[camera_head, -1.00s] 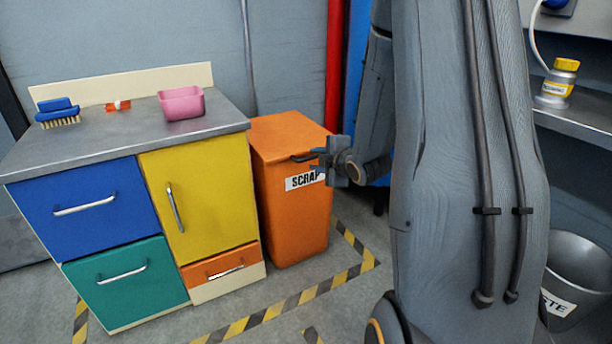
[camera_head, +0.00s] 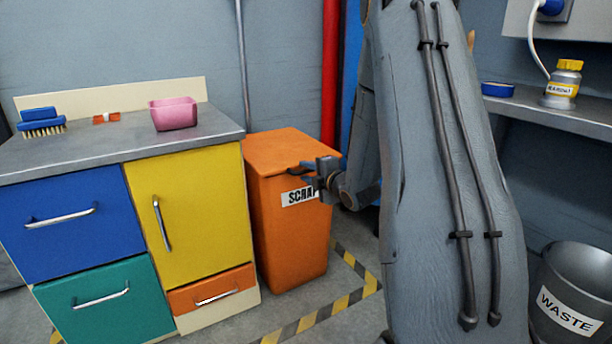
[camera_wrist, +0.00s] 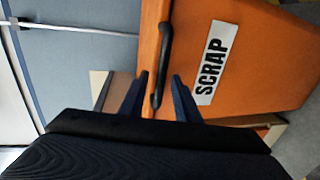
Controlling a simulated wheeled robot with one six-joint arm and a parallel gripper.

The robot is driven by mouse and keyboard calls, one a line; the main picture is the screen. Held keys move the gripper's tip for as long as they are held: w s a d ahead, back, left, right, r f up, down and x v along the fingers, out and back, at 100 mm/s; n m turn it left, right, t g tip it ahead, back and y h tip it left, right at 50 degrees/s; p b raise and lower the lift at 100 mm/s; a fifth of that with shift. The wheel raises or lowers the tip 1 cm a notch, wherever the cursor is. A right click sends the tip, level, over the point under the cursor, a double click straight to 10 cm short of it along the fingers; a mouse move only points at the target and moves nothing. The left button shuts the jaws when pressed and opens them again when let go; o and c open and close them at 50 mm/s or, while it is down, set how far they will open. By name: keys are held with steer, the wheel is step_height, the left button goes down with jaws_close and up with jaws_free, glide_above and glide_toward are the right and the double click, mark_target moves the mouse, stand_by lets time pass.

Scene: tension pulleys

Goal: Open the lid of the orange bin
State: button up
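The orange bin (camera_head: 290,235) labelled SCRAP stands right of the cabinet. Its orange lid (camera_head: 288,150) lies shut on top. A dark bar handle (camera_head: 300,168) sits at the lid's front edge. In the wrist view the handle (camera_wrist: 164,52) runs up from between my fingers, beside the SCRAP label on the bin (camera_wrist: 255,50). My gripper (camera_head: 312,173) is at the bin's front right, at handle height. In the wrist view my gripper (camera_wrist: 160,80) is open, one finger on each side of the handle's near end. I see a gap at each side; contact is not clear.
The cabinet (camera_head: 195,205) stands close left of the bin. A pink container (camera_head: 173,114) and a blue brush (camera_head: 41,122) are on its top. A red pipe (camera_head: 331,75) rises behind the bin. A grey WASTE bin (camera_head: 570,295) stands at the right, under a shelf (camera_head: 555,112).

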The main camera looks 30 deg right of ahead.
steer(key=shift+w, duration=0.3)
jaws_close()
